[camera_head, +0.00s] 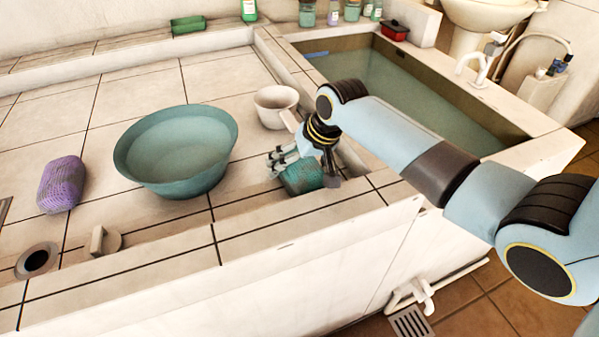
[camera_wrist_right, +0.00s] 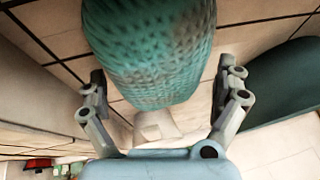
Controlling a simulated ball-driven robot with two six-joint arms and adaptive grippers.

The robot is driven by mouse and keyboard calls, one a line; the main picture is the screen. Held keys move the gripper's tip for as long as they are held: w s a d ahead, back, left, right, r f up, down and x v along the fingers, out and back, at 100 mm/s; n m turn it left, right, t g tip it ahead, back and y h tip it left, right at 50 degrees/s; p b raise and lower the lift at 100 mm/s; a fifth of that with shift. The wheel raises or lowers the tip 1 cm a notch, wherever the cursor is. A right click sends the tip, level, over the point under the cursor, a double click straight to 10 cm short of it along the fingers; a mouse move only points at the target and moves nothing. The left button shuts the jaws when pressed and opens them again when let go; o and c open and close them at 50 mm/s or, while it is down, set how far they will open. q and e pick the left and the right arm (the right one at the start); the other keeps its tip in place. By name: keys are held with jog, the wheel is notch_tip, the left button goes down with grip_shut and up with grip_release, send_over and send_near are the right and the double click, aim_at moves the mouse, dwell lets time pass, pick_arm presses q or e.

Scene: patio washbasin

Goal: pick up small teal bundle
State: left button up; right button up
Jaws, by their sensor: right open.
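The small teal bundle (camera_head: 303,179) is a mesh-textured, rounded pad with brownish patches. It sits on the tiled counter near the front ledge, right of the teal basin. In the right wrist view the bundle (camera_wrist_right: 150,50) fills the top middle. My right gripper (camera_head: 303,168) is at the bundle, with one finger to its left and one to its right. In the right wrist view my right gripper (camera_wrist_right: 161,85) is open, its fingers on either side of the bundle's near end. I cannot tell whether they touch it. My left gripper is not in view.
The teal basin (camera_head: 178,173) holds water. A white cup (camera_head: 274,101) stands behind my gripper. A purple mesh bundle (camera_head: 61,184) and a drain hole (camera_head: 37,260) are at left. A raised ledge (camera_head: 300,225) runs along the front. A water-filled trough (camera_head: 400,85) lies at right.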

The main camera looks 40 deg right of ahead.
jog(key=shift+w+f, duration=0.1)
jog(key=shift+f, duration=0.15)
jog(key=c, duration=1.1)
jog(key=shift+r, duration=0.15)
